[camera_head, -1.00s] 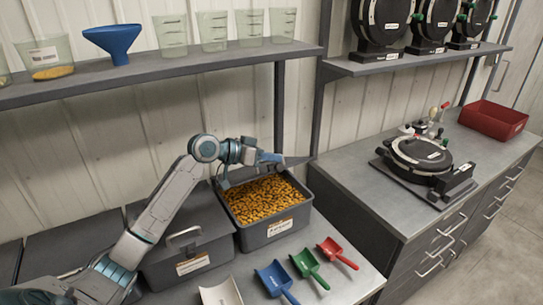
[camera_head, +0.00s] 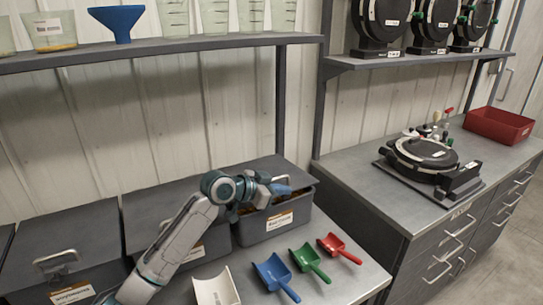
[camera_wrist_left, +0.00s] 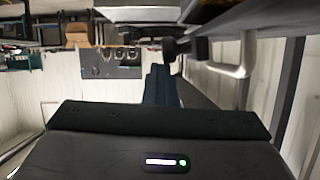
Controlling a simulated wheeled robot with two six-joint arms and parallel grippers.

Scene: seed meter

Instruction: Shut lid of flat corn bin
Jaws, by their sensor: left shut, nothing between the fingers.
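The flat corn bin (camera_head: 272,228) is a grey box with a white label on its front, on the bench right of two other grey bins. In the left wrist view, the shut fingers (camera_wrist_left: 160,85) point ahead, and a pale handle (camera_wrist_left: 238,62) shows at the upper right. The right gripper is not in view.
White, blue (camera_head: 276,278), green (camera_head: 310,262) and red scoops (camera_head: 339,249) lie in front of the bins. A shelf (camera_head: 170,50) with cups and a blue funnel (camera_head: 117,21) runs above. A black seed meter (camera_head: 424,154) stands on the right bench.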

